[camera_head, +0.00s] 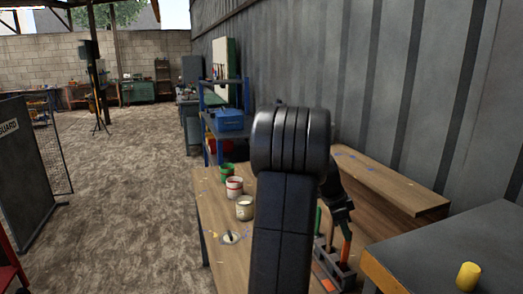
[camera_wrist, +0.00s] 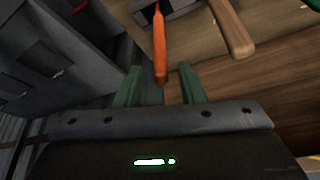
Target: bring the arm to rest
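In the wrist view my gripper (camera_wrist: 163,88) shows two green fingers held apart with a gap between them. An orange-handled tool (camera_wrist: 160,45) lies beyond the fingertips, its end close to the gap; I cannot tell whether it touches. A wooden handle (camera_wrist: 231,28) is to its right. In the head view my black arm rises across the middle and hides part of the workbench (camera_head: 212,205). The wrist part of the arm is partly visible right of it, above a tool holder (camera_head: 338,272) with an orange handle (camera_head: 347,245); the fingers are not clear there.
Green, red and cream pots (camera_head: 234,187) stand on the bench left of my arm. A blue toolbox (camera_head: 229,119) sits on a shelf behind. A second table (camera_head: 440,255) with a yellow cylinder (camera_head: 468,276) is at right, near the corrugated wall (camera_head: 400,80). Open ground lies left.

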